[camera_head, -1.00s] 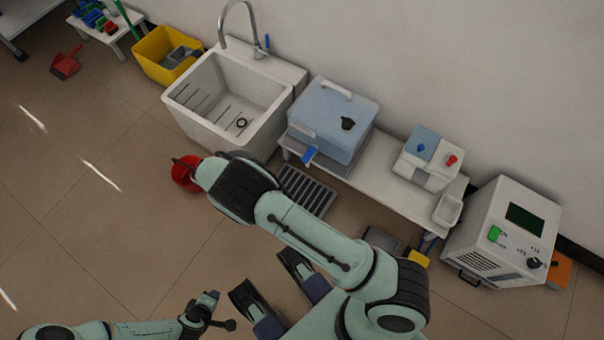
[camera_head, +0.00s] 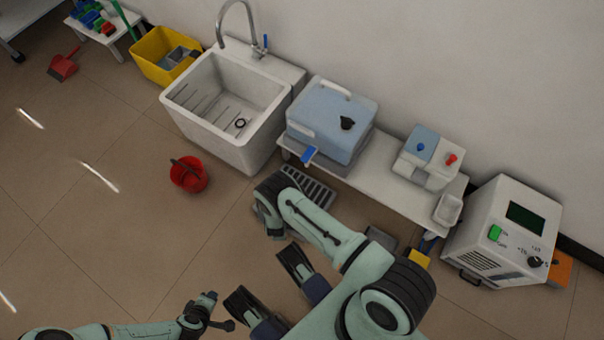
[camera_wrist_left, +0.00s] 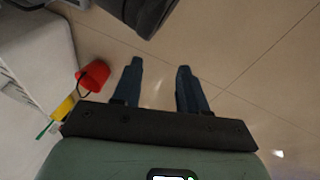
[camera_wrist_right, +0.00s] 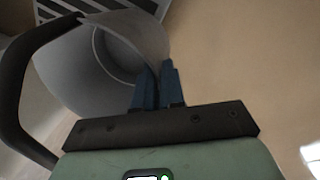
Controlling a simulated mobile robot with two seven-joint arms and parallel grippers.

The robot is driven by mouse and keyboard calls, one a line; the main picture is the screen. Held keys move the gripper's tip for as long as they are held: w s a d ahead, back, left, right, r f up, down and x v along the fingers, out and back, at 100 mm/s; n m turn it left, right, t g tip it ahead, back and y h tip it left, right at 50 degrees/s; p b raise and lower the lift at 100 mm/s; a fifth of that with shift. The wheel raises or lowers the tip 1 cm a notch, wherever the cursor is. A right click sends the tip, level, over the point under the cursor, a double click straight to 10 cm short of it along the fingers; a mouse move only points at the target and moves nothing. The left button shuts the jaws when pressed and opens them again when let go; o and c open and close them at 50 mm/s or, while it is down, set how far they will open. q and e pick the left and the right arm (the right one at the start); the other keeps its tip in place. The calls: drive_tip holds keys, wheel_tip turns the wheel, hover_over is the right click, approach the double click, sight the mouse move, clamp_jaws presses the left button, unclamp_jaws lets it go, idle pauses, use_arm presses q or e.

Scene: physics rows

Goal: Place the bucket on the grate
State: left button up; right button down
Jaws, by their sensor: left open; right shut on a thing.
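The grate (camera_head: 318,190) lies on the floor before the low bench, partly covered by my right arm. My right gripper (camera_wrist_right: 159,70) is shut on the rim of a grey bucket (camera_wrist_right: 75,75) with a thick black handle. In the right wrist view the grate (camera_wrist_right: 50,9) shows behind the bucket at the top. I cannot tell whether they touch. In the head view my forearm hides that gripper and most of the bucket. My left gripper (camera_head: 218,312) is low in the head view, open and empty; its spread fingers show in the left wrist view (camera_wrist_left: 158,75).
A red bucket (camera_head: 188,176) stands on the floor left of the grate. A white sink (camera_head: 225,100), a bench (camera_head: 383,178) with a blue-topped box (camera_head: 330,115), and a white machine (camera_head: 500,235) line the wall.

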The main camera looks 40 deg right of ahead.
drive_tip(key=d, duration=0.3)
drive_tip(key=w+d, duration=0.1)
drive_tip(key=d, duration=0.2)
drive_tip(key=w+d, duration=0.1)
drive_tip(key=d, duration=0.2)
drive_tip(key=shift+w+f+b, duration=0.15)
drive_tip(key=shift+b, duration=0.25)
use_arm(q)
drive_tip(key=s+a+f+g+b, duration=0.1)
drive_tip(key=s+f+g+b, duration=0.2)
drive_tip(key=s+f, duration=0.4)
drive_tip(key=shift+s+n, duration=0.3)
drive_tip(key=shift+s, duration=0.4)
use_arm(e)
drive_tip(key=w+d+f, duration=0.2)
drive_tip(key=d+f, duration=0.1)
drive_tip(key=d, duration=0.5)
drive_tip(key=shift+w+d+f, duration=0.2)
drive_tip(key=shift+w, duration=0.1)
use_arm(q)
drive_tip(key=shift+a, duration=0.1)
use_arm(e)
drive_tip(key=shift+b, duration=0.3)
drive_tip(key=c, duration=1.2)
unclamp_jaws()
use_arm(q)
drive_tip(key=shift+s, duration=0.1)
